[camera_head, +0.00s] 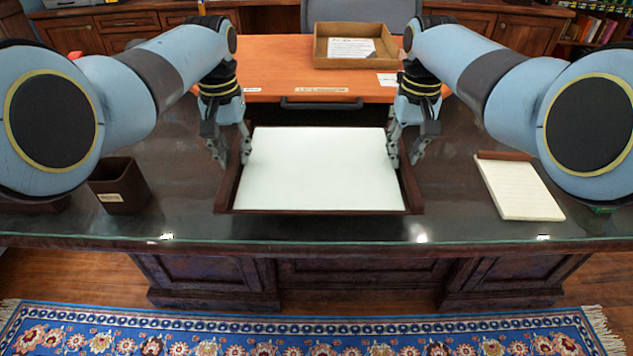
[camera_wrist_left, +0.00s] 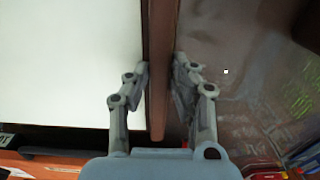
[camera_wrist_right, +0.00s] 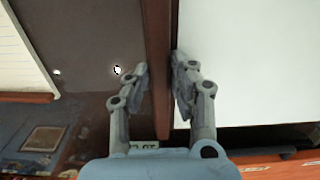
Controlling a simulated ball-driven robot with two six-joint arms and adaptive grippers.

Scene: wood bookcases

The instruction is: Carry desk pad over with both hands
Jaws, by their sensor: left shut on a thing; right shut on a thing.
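The desk pad (camera_head: 318,178) is a white sheet with dark brown side rails, lying in the middle of the dark glossy desk in the head view. My left gripper (camera_head: 231,158) is shut on its left rail, which shows between the fingers in the left wrist view (camera_wrist_left: 160,75). My right gripper (camera_head: 404,158) is shut on its right rail, which shows between the fingers in the right wrist view (camera_wrist_right: 158,70). The pad looks level; I cannot tell whether it touches the desk.
A brown pen cup (camera_head: 120,187) stands at the left and a cream notepad (camera_head: 519,189) lies at the right. Behind is an orange wooden surface (camera_head: 270,62) with a drawer handle and an open brown tray (camera_head: 384,61). The desk's front edge (camera_head: 320,243) is close below the pad.

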